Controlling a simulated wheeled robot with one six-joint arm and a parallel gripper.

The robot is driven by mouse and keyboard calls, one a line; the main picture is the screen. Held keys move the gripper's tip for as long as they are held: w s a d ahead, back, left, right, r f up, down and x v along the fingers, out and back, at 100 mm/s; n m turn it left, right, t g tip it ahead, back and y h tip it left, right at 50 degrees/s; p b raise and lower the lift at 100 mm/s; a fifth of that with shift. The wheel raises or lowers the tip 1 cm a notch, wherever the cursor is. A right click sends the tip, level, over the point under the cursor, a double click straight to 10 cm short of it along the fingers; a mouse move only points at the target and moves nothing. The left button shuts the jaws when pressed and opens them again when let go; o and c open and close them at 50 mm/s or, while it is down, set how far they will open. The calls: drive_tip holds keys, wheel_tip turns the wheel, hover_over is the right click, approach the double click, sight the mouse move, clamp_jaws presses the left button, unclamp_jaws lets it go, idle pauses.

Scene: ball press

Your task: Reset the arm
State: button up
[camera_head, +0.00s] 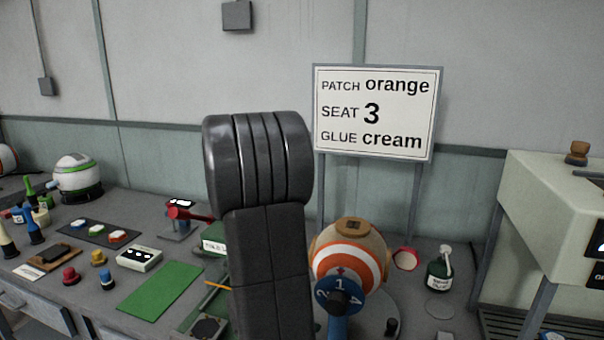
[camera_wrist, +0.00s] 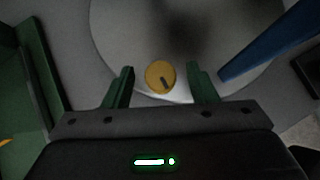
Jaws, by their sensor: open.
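My arm (camera_head: 262,230) rises in the middle of the head view and hides part of the bench behind it. My gripper (camera_wrist: 160,87) shows in the wrist view with its two green fingers apart and nothing between them. Below the fingers is a yellow round piece with a dark slot (camera_wrist: 160,77), on or over a grey round base (camera_wrist: 180,30). The gripper itself is hidden in the head view.
An orange-and-white striped ball (camera_head: 347,262) sits right of my arm, behind a blue numbered dial (camera_head: 339,296). A sign (camera_head: 376,112) reads patch orange, seat 3, glue cream. A green mat (camera_head: 160,291) lies left. A pale machine (camera_head: 550,220) stands right.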

drive_tip(key=shift+w+a+r+m+g+h+p, duration=0.15)
drive_tip(key=shift+m+g+h+p, duration=0.65)
drive_tip(key=shift+p, duration=1.25)
drive_tip(key=shift+w+r+m+g+h+p, duration=0.1)
drive_tip(key=shift+m+g+p, duration=0.4)
drive_tip(key=shift+m+p, duration=1.15)
drive_tip(key=shift+n+p, duration=0.25)
drive_tip(key=shift+p, duration=0.45)
drive_tip(key=shift+f+g+p, duration=0.25)
drive_tip(key=shift+g+p, duration=0.05)
drive_tip(key=shift+p, duration=0.15)
drive_tip(key=shift+m, duration=0.4)
